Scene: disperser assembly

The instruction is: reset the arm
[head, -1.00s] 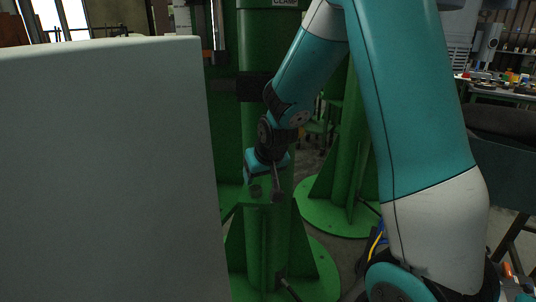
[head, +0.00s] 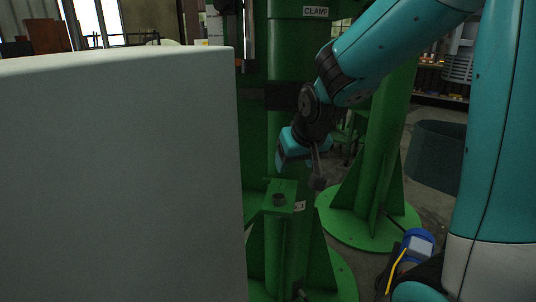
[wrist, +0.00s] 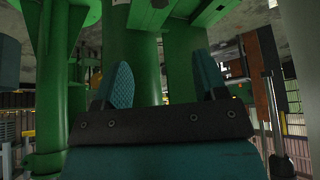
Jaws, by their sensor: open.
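My gripper (head: 318,182) hangs at the end of my teal arm, in front of the green machine column (head: 291,95). Green columns (wrist: 185,75) show beyond the fingers.
A large pale box-like panel (head: 120,180) fills the left of the head view. A second green column with a round floor base (head: 375,225) stands to the right. A dark bin-like object (head: 436,153) is at the far right. A "CLAMP" label (head: 315,12) is on the machine.

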